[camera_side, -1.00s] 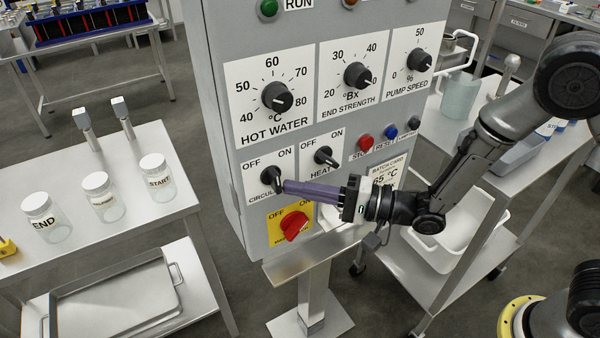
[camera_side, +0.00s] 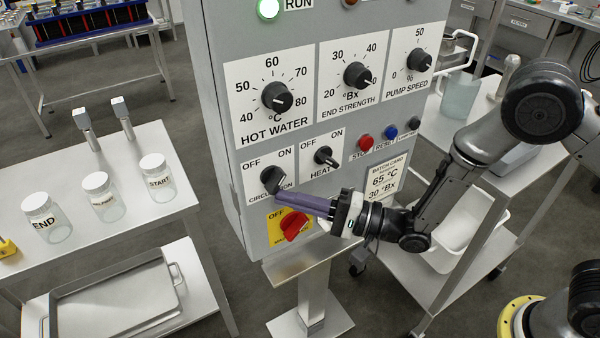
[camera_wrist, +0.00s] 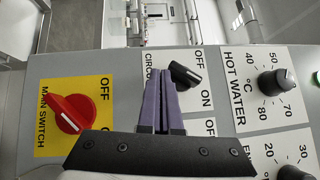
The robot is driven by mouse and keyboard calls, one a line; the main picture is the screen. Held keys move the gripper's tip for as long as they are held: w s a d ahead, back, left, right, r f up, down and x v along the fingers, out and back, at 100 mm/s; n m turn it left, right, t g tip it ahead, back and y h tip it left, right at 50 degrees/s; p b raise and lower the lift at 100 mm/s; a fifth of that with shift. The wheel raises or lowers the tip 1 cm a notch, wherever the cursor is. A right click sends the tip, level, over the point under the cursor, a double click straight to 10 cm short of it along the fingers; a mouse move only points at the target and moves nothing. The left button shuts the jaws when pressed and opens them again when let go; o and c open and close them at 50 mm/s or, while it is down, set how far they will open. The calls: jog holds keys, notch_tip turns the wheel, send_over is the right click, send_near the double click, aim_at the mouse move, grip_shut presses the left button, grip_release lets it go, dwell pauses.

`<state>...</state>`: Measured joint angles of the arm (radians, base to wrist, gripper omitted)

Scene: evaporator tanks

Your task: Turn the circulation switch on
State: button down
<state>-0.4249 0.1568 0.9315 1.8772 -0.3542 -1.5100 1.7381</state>
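The circulation switch (camera_side: 272,179) is a black knob on a white plate at the lower left of the grey panel. In the wrist view its knob (camera_wrist: 186,75) points toward the ON label. My gripper (camera_side: 277,196) has purple fingers, which look shut and empty. Their tips are just below the switch in the side view and beside the knob in the wrist view (camera_wrist: 160,72). They appear apart from the knob. The fingers hide part of the CIRCULATION label.
The green RUN lamp (camera_side: 268,9) is lit. The red main switch (camera_side: 294,226) is close below my fingers. The heat switch (camera_side: 325,156) is to the right, and the hot water dial (camera_side: 277,97) is above. A batch card (camera_side: 387,180) hangs at the right.

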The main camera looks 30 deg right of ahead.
jog(key=shift+a, duration=0.25)
dwell(0.3)
jog(key=shift+d+f, duration=0.1)
